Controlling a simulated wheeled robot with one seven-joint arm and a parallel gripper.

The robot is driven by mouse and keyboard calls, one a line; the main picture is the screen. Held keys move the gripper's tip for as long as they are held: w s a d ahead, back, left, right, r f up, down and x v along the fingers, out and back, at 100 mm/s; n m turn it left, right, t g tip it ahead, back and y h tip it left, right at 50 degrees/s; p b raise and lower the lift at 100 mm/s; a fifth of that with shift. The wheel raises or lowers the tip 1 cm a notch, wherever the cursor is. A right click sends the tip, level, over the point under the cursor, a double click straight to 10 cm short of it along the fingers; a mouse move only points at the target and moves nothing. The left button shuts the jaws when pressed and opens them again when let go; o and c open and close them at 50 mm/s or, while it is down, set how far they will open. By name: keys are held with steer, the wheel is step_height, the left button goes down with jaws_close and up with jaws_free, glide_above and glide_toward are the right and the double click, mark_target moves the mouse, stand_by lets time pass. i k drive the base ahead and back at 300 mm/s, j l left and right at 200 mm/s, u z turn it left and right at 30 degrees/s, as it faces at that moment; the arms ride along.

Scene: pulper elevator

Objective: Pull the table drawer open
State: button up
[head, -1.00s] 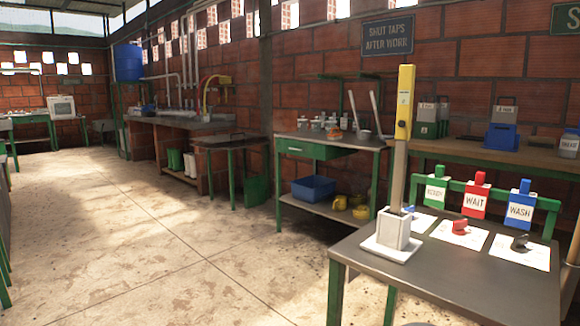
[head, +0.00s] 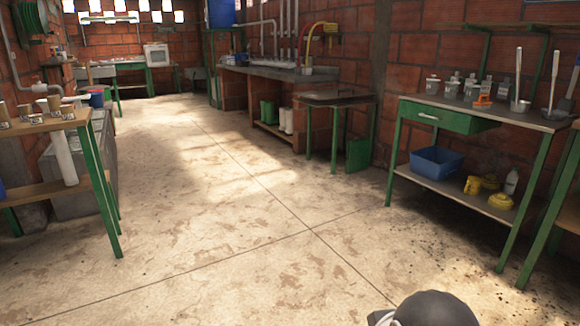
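The green table drawer (head: 440,119) hangs under the left part of a grey-topped table (head: 540,121) at the right in the head view. It has a pale metal handle (head: 428,117) on its front, which faces the open floor. The front looks about flush with the table edge, so the drawer appears shut. My gripper is not in view. A dark rounded part, likely of my arm, shows at the bottom right edge, well apart from the drawer.
Bottles (head: 452,87), an orange item (head: 483,100) and ladles stand on the table. A blue bin (head: 437,163) and yellow items (head: 501,201) sit on its lower shelf. Another table (head: 100,185) stands at the left. The floor (head: 240,220) between is clear.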

mark_target(457, 121)
steer(key=i+j+z, duration=0.1)
steer(key=i+z, duration=0.15)
steer(key=i, duration=0.3)
steer(key=i+j+z, duration=0.25)
steer(key=i, duration=0.3)
steer(key=i+l+z, duration=0.15)
steer(key=i+z, duration=0.25)
steer(key=i, duration=0.15)
steer(key=i+z, duration=0.4)
steer(key=i, duration=0.15)
steer(key=i+l+u, duration=0.15)
steer(key=i, duration=0.35)
steer(key=i+l+u, duration=0.2)
steer(key=i, duration=0.25)
steer(key=l, duration=0.1)
